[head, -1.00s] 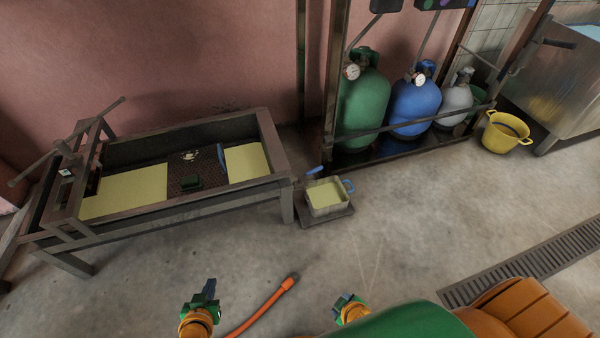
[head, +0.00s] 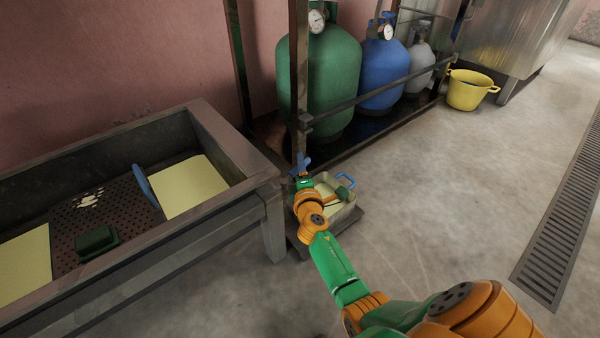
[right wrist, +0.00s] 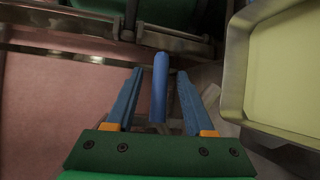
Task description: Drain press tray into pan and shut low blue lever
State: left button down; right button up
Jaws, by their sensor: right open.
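In the right wrist view the lever (right wrist: 160,88) stands between the two open fingers of this gripper (right wrist: 159,78), with small gaps on both sides. The pan (head: 352,206) sits on a low dark plate and holds pale yellow liquid; my arm partly hides it. It shows at right in the wrist view (right wrist: 236,70). The press tray (head: 232,150) holds pale yellow slabs on a perforated floor. My left gripper is out of view.
Green (head: 330,75) and blue (head: 382,75) gas cylinders stand behind a metal rail (head: 385,92) close beyond the lever. A dark green block (head: 97,240) and a blue paddle-like piece (head: 146,186) are in the tray. A yellow pot (head: 468,92) stands farther right. Open floor lies at right.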

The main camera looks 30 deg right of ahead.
jog(key=shift+w+d+f, duration=0.1)
jog(key=shift+w+d, duration=0.1)
jog(key=shift+w, duration=0.15)
grip_shut()
dwell(1.2)
